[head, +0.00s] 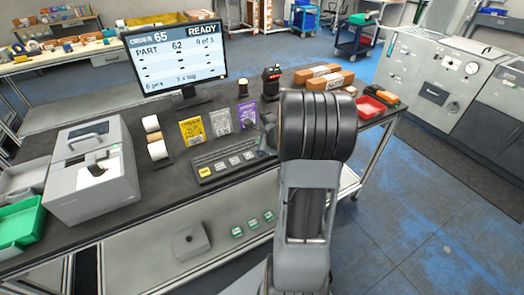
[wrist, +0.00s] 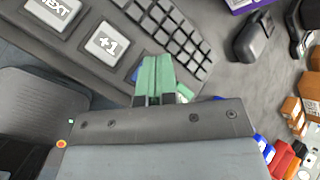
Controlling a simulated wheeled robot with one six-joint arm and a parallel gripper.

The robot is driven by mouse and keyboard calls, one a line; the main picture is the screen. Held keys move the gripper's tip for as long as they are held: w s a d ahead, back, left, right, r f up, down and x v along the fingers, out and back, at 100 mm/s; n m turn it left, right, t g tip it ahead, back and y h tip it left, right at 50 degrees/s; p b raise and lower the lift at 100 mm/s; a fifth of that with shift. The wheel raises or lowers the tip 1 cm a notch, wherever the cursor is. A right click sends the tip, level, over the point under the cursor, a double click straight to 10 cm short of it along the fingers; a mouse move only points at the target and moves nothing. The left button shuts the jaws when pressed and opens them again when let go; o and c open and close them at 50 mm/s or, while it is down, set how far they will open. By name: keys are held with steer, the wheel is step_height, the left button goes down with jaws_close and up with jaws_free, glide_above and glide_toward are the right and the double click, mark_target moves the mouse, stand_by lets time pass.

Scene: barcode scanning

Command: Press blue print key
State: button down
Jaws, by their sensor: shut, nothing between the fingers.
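The keypad (head: 225,163) lies on the dark bench in the head view, with a yellow key (head: 204,171) at its left end and white keys to the right of it. My arm covers its right end. In the wrist view, the keypad has white NEXT (wrist: 55,10) and +1 (wrist: 108,43) keys. A small sliver of blue, seemingly the blue print key (wrist: 135,74), shows beside my gripper (wrist: 157,60). The green-tipped fingers are shut and empty, over the keypad beside the small black keys. They hide most of the blue key; I cannot tell whether they touch it.
A monitor (head: 176,55) stands behind the keypad. Yellow (head: 192,131), grey and purple cards stand between them. A grey label printer (head: 92,170) is at left. A red tray (head: 369,108) and brown boxes (head: 330,80) are at right. A black scanner-like object (wrist: 256,38) lies beyond the keypad.

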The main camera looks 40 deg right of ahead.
steer(key=shift+f+b, duration=0.8)
steer(key=shift+b, duration=0.1)
stand_by(0.7)
steer(key=shift+r, duration=0.15)
steer(key=shift+r+p, duration=0.7)
steer(key=shift+r, duration=0.1)
step_height(320, 180, up, 5)
steer(key=p, duration=0.4)
stand_by(1.0)
